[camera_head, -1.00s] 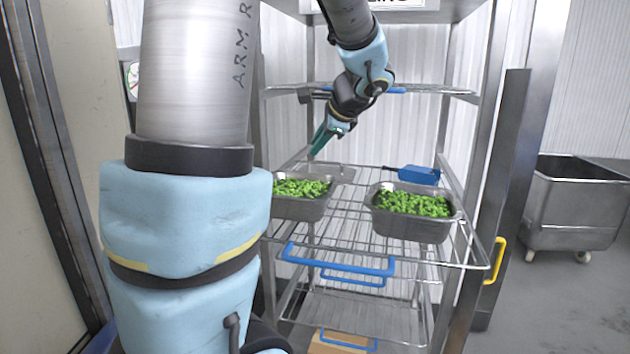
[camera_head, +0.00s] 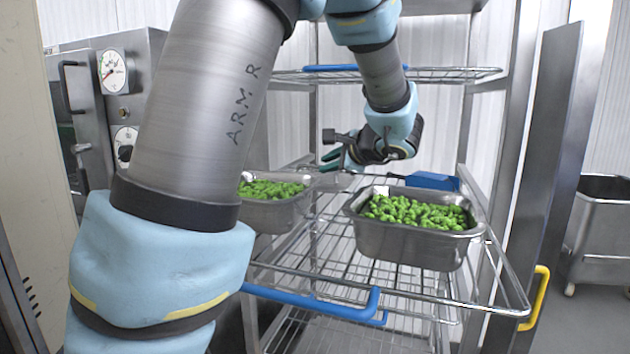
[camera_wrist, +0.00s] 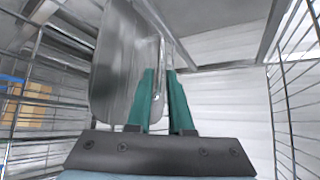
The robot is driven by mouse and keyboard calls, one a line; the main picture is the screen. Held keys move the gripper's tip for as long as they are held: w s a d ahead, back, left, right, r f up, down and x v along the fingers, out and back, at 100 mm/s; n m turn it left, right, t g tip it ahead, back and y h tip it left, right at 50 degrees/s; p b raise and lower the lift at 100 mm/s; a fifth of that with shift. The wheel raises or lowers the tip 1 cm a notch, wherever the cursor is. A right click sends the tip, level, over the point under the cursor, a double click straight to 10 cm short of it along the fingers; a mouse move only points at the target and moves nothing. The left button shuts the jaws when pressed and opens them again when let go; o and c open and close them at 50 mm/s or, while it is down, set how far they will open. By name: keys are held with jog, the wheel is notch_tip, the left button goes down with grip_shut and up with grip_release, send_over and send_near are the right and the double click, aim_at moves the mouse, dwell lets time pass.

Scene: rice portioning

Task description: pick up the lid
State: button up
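My gripper (camera_head: 333,160) has green fingers and is low over the lid at the shelf's back left. In the wrist view my gripper (camera_wrist: 160,75) shows a narrow gap between the fingers, with part of the lid behind or in it. Contact is unclear.
A metal tray of green vegetables (camera_head: 410,245) stands at the shelf's right, and a second tray (camera_head: 265,215) at its left. A blue object (camera_head: 432,181) lies behind the right tray. Rack posts and an upper wire shelf (camera_head: 440,74) surround my arm.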

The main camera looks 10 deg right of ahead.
aim_at(318, 166)
jog(key=shift+w+a+f, duration=0.15)
jog(key=shift+w+a, duration=0.2)
jog(key=shift+w, duration=0.2)
jog(key=p+x, duration=0.1)
jog(key=x, duration=0.3)
jog(key=shift+a, duration=0.1)
grip_shut()
dwell(1.0)
